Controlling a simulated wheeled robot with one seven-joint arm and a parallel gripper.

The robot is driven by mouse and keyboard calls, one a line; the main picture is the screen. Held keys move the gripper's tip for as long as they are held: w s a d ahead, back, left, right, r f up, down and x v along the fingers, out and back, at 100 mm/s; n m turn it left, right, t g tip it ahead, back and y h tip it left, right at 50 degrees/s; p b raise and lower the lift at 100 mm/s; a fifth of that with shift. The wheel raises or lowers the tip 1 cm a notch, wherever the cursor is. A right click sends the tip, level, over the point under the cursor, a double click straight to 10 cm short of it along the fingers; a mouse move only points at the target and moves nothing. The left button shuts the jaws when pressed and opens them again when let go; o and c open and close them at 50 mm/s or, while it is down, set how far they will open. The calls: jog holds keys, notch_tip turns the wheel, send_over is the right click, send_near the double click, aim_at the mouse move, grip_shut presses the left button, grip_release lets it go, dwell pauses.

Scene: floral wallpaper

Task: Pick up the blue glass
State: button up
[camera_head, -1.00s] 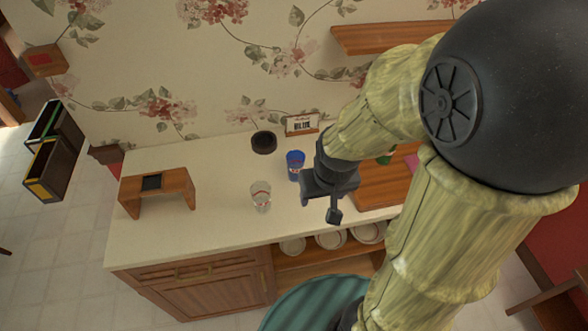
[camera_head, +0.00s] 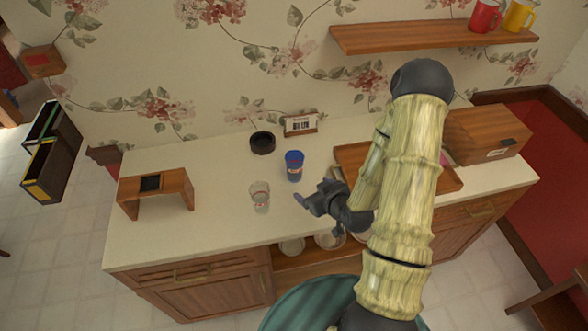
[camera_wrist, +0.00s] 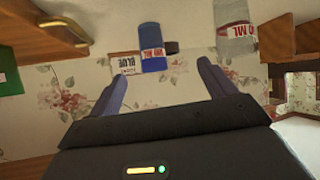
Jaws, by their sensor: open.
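The blue glass (camera_head: 294,166) stands upright on the pale counter, in front of a small sign. In the wrist view the blue glass (camera_wrist: 152,48) appears upside down, with a red and white label, beyond and between the fingertips. My gripper (camera_head: 312,212) is low over the counter, just in front and to the right of the glass, apart from it. In the wrist view my gripper (camera_wrist: 162,74) has its two fingers spread with nothing between them.
A clear glass (camera_head: 260,197) stands left of the blue one. A black round dish (camera_head: 263,143) and the sign (camera_head: 300,124) are behind. A wooden tray (camera_head: 353,152) lies to the right, a small wooden stand (camera_head: 174,183) to the left.

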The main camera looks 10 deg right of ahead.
aim_at(299, 167)
jog(key=m+t, duration=0.1)
jog(key=d+t, duration=0.1)
jog(key=t, duration=0.1)
jog(key=shift+s+f+m, duration=0.15)
jog(key=shift+s+m, duration=0.05)
jog(key=shift+m, duration=0.2)
jog(key=x, duration=1.1)
jog(key=shift+w+d, duration=0.1)
jog(key=shift+w, duration=0.35)
jog(key=shift+w+f, duration=0.15)
jog(key=shift+w, duration=0.1)
